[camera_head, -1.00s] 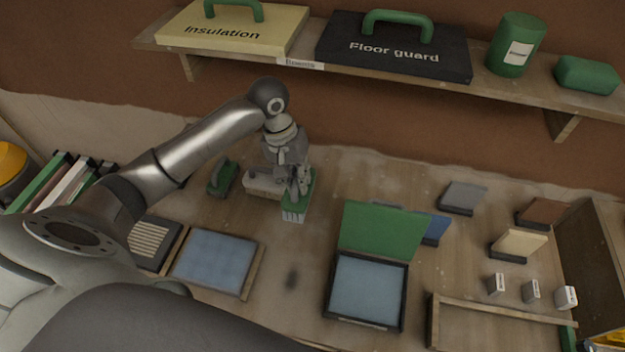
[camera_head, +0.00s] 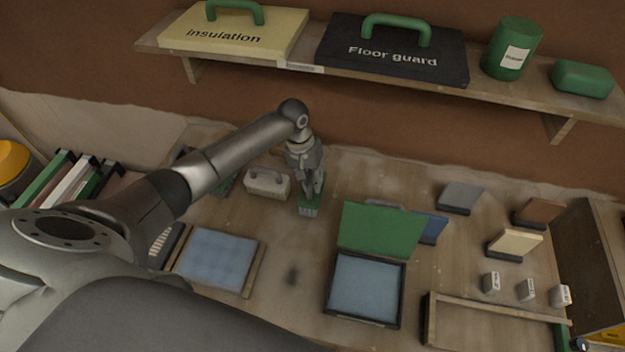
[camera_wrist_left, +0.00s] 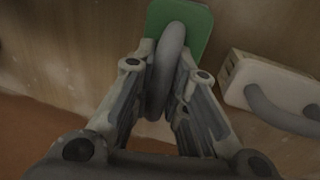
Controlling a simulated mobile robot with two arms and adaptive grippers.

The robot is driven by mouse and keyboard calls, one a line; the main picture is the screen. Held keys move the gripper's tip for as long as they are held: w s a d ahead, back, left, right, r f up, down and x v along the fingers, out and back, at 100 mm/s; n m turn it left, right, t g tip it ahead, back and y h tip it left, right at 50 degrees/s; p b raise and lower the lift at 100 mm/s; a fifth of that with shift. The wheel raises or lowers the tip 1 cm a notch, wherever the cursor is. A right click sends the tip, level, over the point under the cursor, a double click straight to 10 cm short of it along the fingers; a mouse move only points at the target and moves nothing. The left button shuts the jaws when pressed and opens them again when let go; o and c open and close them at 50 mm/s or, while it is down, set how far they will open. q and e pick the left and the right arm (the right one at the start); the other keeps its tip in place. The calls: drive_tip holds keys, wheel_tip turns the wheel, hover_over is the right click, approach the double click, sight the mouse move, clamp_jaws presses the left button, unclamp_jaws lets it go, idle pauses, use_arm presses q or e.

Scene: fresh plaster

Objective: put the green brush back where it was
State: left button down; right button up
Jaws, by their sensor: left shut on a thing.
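I cannot tell whether the brush touches the bench. My right gripper is not in view.
A pale block with a grey handle (camera_head: 267,184) stands just left of the brush. An open green-lidded case (camera_head: 382,229) is to the right, and a blue pad tray (camera_head: 257,269) is at front left. A shelf (camera_head: 350,72) overhangs the back. Bare bench lies in front.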

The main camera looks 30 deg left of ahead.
use_arm(q)
drive_tip(key=shift+f, duration=0.35)
drive_tip(key=shift+w, duration=0.1)
drive_tip(key=shift+f, duration=0.15)
drive_tip(key=c, duration=1.4)
unclamp_jaws()
drive_tip(key=shift+c, duration=0.2)
drive_tip(key=shift+a+r, duration=0.1)
drive_tip(key=shift+r, duration=0.4)
drive_tip(key=b+v, duration=0.1)
drive_tip(key=v, duration=1)
drive_tip(key=shift+b, duration=0.4)
drive_tip(key=shift+r, duration=0.15)
